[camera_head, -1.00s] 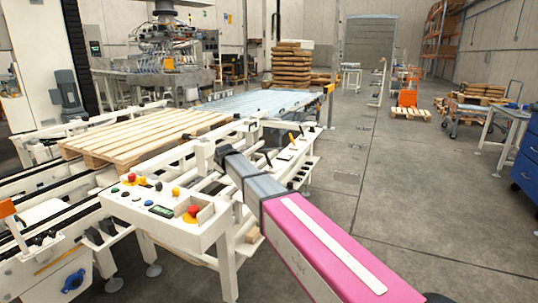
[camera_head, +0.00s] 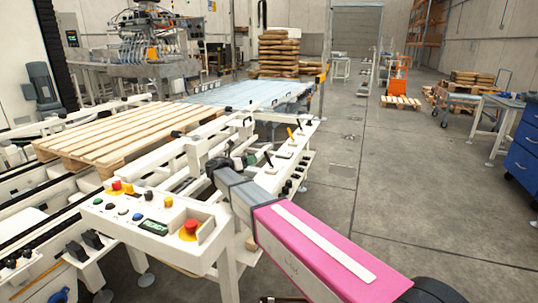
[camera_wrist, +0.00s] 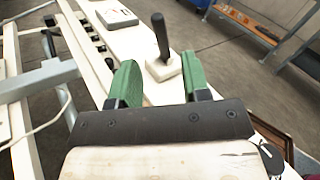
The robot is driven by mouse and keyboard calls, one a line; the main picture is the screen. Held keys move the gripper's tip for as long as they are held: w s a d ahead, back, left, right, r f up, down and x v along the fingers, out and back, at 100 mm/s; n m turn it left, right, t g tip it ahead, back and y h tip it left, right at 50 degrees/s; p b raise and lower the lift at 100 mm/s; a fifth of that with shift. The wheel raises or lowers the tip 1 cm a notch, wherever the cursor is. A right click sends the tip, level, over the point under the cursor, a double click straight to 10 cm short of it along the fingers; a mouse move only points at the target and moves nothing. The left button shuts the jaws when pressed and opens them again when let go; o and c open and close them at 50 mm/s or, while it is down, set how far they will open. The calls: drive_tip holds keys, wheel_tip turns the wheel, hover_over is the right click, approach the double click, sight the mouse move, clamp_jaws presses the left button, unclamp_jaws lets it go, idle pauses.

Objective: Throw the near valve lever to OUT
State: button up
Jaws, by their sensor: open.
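A black valve lever (camera_wrist: 161,36) stands on a small white base block (camera_wrist: 164,66) in the wrist view, just beyond my green fingertips. My gripper (camera_wrist: 158,76) is open and empty, its two fingers spread with the lever roughly between their lines but farther out. The lever looks almost upright with a slight tilt; its OUT marking cannot be read. In the head view a black lever (camera_head: 268,158) and a yellow lever (camera_head: 290,133) stand on the white bench beyond my arm. My gripper is hard to make out there.
A control box (camera_head: 155,228) with red, yellow and other buttons stands left of my arm. A wooden pallet (camera_head: 130,135) lies on the conveyor. Black knobs (camera_head: 287,187) line the bench edge.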

sight(268, 160)
drive_tip(key=x, duration=1)
drive_tip(key=shift+w+d, duration=0.2)
drive_tip(key=shift+d, duration=0.1)
clamp_jaws()
